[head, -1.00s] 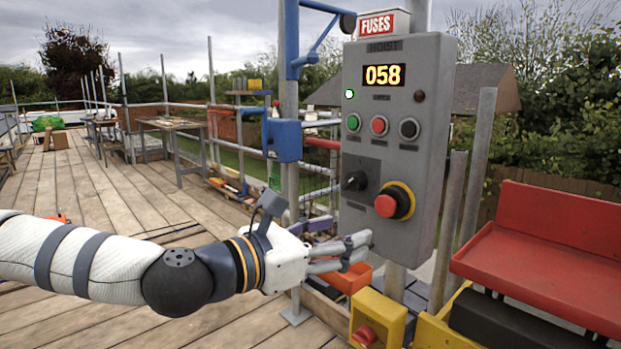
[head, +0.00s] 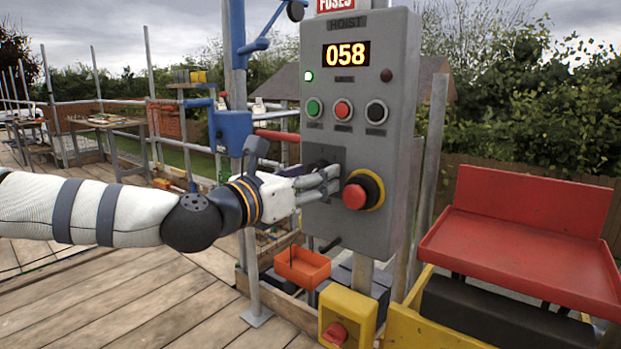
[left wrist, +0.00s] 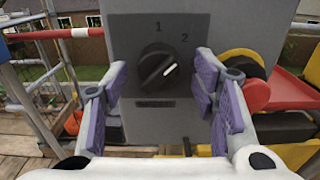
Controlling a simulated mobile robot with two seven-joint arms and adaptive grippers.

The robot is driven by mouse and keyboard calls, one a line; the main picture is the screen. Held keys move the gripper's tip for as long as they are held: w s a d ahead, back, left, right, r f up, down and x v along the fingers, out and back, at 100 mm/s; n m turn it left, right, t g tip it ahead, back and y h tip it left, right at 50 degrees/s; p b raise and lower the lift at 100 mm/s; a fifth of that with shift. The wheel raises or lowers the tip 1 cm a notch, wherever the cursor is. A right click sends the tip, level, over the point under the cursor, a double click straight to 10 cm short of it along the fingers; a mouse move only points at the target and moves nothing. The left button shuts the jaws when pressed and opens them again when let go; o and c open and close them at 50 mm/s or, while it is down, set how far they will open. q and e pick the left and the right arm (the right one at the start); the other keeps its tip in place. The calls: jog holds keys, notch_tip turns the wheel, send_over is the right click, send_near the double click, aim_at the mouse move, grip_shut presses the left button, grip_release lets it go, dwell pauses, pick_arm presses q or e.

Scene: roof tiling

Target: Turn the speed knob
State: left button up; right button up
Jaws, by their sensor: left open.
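The speed knob (left wrist: 158,66) is a black rotary knob on the grey hoist box (head: 345,235). In the left wrist view its white pointer line leans up and right, towards the "2" mark, with "1" above it. My left gripper (head: 330,181) is in front of the knob in the head view and largely hides it. In the left wrist view my left gripper (left wrist: 162,92) is open, its purple-padded fingers on either side of the knob with gaps visible. I cannot tell whether the fingertips reach its depth. My right gripper is not in view.
A red emergency button (head: 355,196) on a yellow ring sits close right of the fingers. Green, red and black buttons (head: 343,110) and a display (head: 346,53) reading 058 are above. A blue bracket (head: 230,132) stands left.

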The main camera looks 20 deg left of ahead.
pick_arm(q)
jog(key=shift+w, duration=0.1)
jog(key=c, duration=1.2)
jog(key=shift+m, duration=0.3)
jog(key=shift+a+m+p, duration=0.1)
jog(key=shift+m+p, duration=0.6)
jog(key=shift+m, duration=3.4)
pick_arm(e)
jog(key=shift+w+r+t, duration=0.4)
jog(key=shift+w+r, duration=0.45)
